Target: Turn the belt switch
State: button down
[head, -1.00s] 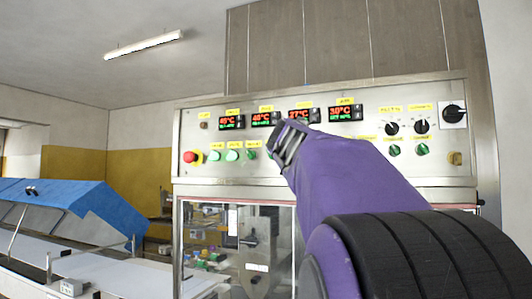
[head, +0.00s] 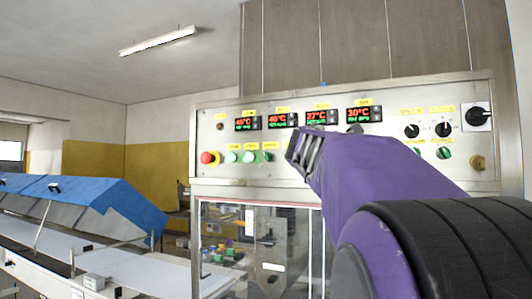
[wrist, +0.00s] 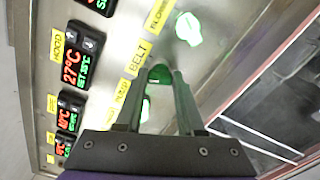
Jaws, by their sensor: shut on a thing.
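The belt switch (wrist: 160,74) is a green knob beside the yellow "BELT" label (wrist: 139,57) in the wrist view. My gripper (wrist: 163,80) has its two fingers on either side of this knob and is shut on it. In the head view my gripper (head: 302,150) is against the lower row of the steel control panel (head: 340,168). There, the gripper and purple arm hide the belt switch.
A green knob (wrist: 188,28) is close beside the fingers, near the "BLOWER" label, and another green knob (wrist: 146,108) is on the other side. A red emergency button (head: 208,158) is at the panel's left. A glass-fronted cabinet (head: 262,250) is below. A conveyor with a blue cover (head: 110,200) stands left.

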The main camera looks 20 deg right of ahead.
jog(key=shift+n, duration=0.6)
jog(key=c, duration=0.5)
grip_release()
jog(key=shift+s+a, duration=0.1)
